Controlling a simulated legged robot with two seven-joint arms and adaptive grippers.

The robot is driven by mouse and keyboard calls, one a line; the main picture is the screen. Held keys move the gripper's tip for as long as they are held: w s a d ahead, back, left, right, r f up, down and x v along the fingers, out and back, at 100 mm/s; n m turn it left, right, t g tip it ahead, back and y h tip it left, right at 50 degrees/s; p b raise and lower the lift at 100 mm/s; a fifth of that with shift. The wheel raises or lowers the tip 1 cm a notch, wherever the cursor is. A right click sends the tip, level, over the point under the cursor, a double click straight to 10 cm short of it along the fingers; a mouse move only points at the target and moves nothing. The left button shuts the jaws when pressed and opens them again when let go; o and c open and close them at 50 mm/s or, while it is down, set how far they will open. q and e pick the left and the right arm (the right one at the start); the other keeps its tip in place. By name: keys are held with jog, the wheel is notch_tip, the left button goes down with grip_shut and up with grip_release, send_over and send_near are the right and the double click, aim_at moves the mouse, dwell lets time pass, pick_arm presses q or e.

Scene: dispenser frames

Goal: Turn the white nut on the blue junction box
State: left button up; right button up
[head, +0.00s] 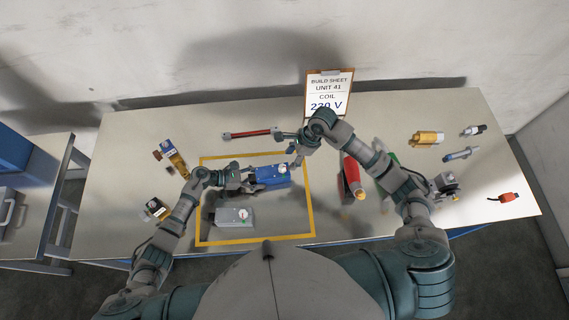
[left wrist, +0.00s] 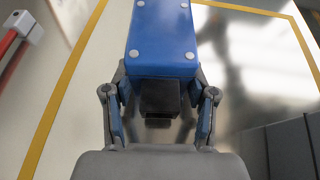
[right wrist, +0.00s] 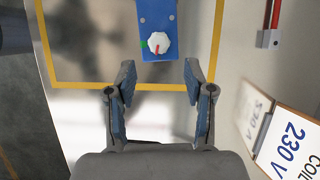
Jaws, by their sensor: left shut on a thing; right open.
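The blue junction box (head: 270,176) lies inside the yellow outline on the table. My left gripper (head: 240,178) is shut on its left end; in the left wrist view the fingers (left wrist: 160,105) flank the end with the black block (left wrist: 160,97). The white nut (right wrist: 158,44) is on the box's top face near its other end, with a red mark on it and a green mark beside it on the box. My right gripper (right wrist: 158,80) is open and empty, its fingertips short of the nut. In the head view it hangs just above the box's right end (head: 297,158).
A grey box (head: 234,216) sits in front of the blue box inside the outline. A red bar (head: 250,133) lies behind it. The build sheet (head: 329,93) stands at the back, reading coil 230 V. A red tool (head: 352,173) lies to the right.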

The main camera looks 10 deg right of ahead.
aim_at(285, 166)
jog(key=x, duration=0.4)
jog(key=shift+a+f, duration=0.45)
jog(key=shift+a, duration=0.45)
jog(key=shift+d, duration=0.35)
jog(key=c, duration=0.9)
jog(key=shift+d, duration=0.25)
grip_shut()
